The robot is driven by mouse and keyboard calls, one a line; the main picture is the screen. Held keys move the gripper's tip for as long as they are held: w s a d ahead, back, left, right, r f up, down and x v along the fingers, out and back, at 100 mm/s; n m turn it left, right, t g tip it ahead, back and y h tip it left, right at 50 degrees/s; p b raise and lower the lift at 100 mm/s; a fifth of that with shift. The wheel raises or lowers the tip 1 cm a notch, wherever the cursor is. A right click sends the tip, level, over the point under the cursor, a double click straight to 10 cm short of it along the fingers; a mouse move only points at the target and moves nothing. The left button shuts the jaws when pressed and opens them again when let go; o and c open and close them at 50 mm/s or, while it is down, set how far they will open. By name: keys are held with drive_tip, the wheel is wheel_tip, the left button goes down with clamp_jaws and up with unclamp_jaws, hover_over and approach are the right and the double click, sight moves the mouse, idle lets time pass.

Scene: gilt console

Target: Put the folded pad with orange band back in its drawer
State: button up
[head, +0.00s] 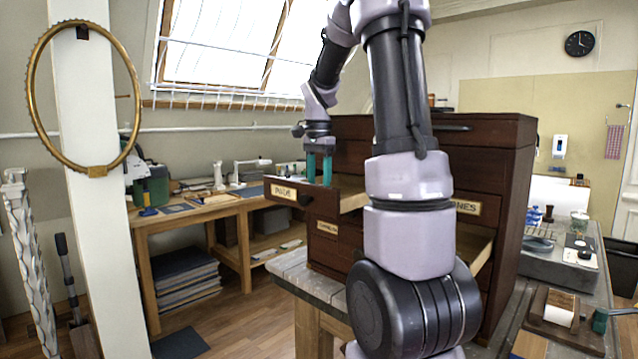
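My gripper (319,170) points straight down with its two teal fingers apart. It is over a pulled-out upper drawer (290,194) at the left of the dark wooden cabinet. Its fingertips meet the line of the drawer's front edge, and their very ends may be hidden behind it. I see nothing between the fingers. The drawer front has a pale label, too small to read surely, and a dark knob. The drawer's floor is hidden from this low angle. I cannot make out the folded pad with the orange band anywhere.
The cabinet (487,215) stands on a worn bench (297,272). Another drawer (480,252) is open lower on its right, partly behind my arm. A side bench at right carries a paper roll on a wooden block (560,308). A wooden table (200,212) stands at left.

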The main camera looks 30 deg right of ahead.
drive_tip(key=shift+f, duration=0.15)
drive_tip(key=o, duration=1.2)
wheel_tip(320, 180, up, 11)
drive_tip(key=s+a+f+n+t+y, duration=0.1)
drive_tip(key=s+a+f+n+t, duration=0.1)
drive_tip(key=s+a+n, duration=0.3)
drive_tip(key=s+a+f+n+t+y, duration=0.1)
drive_tip(key=s+a+n+t, duration=0.4)
drive_tip(key=s, duration=0.9)
drive_tip(key=a, duration=0.3)
drive_tip(key=shift+s+a+f, duration=0.15)
drive_tip(key=shift+s+f, duration=0.15)
drive_tip(key=shift+f, duration=0.1)
